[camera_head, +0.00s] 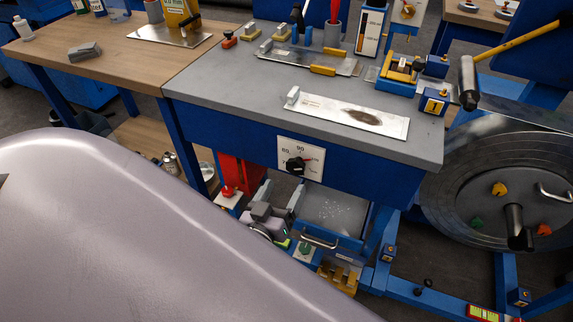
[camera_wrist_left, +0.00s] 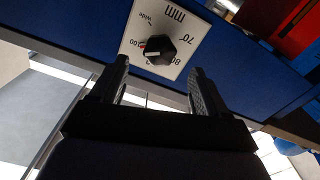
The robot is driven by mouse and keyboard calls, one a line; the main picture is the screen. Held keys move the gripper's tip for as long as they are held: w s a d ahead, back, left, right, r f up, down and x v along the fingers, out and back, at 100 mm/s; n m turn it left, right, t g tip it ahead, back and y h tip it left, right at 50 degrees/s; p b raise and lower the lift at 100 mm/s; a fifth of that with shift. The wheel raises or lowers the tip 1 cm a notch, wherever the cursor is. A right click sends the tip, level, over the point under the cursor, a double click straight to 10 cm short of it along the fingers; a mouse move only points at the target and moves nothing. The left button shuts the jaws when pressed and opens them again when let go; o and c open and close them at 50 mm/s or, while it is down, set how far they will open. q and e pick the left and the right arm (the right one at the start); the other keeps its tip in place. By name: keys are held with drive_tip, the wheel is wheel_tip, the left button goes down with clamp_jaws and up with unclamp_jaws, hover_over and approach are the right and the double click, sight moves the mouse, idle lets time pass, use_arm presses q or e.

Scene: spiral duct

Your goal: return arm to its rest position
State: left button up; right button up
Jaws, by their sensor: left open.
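My left gripper (camera_wrist_left: 158,75) is open in the left wrist view, with its two dark fingers apart and nothing between them. It faces a white dial plate (camera_wrist_left: 183,22) with a black knob (camera_wrist_left: 159,50). The knob shows just beyond the fingertips, and a gap to it cannot be judged. In the head view the dial plate (camera_head: 313,153) and its knob (camera_head: 295,166) are on the blue front of a grey-topped bench (camera_head: 225,82). A large smooth purple-grey part of my arm fills the lower left there. I cannot clearly make out the left fingers in that view. My right gripper is not in view.
An open blue drawer (camera_head: 333,215) sits below the dial. A metal plate (camera_head: 348,112) and several tools lie on the bench. A wooden table (camera_head: 100,58) adjoins at left. A large round metal drum (camera_head: 490,185) and a yellow-handled hammer (camera_head: 468,82) are at right.

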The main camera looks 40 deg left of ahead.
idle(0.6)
use_arm(q)
drive_tip(key=s+d+r+m+g+h+p, duration=0.1)
drive_tip(key=s+d+r+m+h+p, duration=0.2)
drive_tip(key=d+m+h, duration=0.5)
drive_tip(key=s+f+g+y+p, duration=0.1)
drive_tip(key=s+f+g+p, duration=0.1)
drive_tip(key=s+f+g, duration=0.4)
drive_tip(key=shift+s+a+f+y+p, duration=0.3)
drive_tip(key=shift+s+y+p, duration=0.1)
drive_tip(key=shift+s, duration=0.65)
